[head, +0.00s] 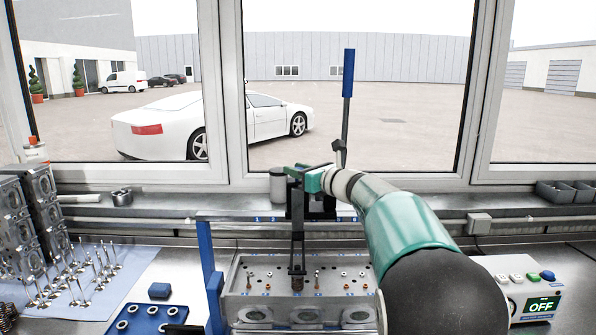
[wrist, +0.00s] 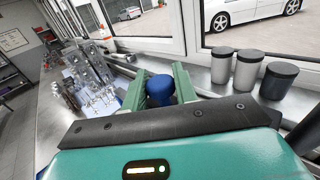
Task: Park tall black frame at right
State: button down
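The tall black frame (head: 297,205) stands upright over the grey cylinder head (head: 255,301), around the left-middle of the head, with a dark plunger hanging down from it. A black lever with a blue handle (head: 348,75) rises behind my arm; my arm hides where it joins. My gripper (head: 310,179) is at the top of the frame in the head view. In the wrist view its green fingers (wrist: 160,90) close on both sides of a round blue knob (wrist: 159,86). The head view does not show this knob.
Loose valves (head: 82,275) and grey blocks stand left. A control box reading OFF (head: 541,304) sits right. Lidded canisters (wrist: 247,70) stand on the sill. My arm covers the right side.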

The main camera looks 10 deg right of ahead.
jog(key=s+d, duration=0.2)
jog(key=d, duration=1.1)
jog(key=s+d, duration=0.3)
jog(key=d, duration=0.9)
jog(key=shift+d, duration=0.35)
jog(key=shift+s, duration=0.1)
jog(key=c, duration=1.2)
grip_release()
jog(key=shift+d, duration=0.2)
jog(key=shift+o, duration=0.2)
jog(key=shift+a, duration=0.2)
jog(key=v, duration=1.3)
jog(key=shift+s+d, duration=0.2)
jog(key=shift+s, duration=0.1)
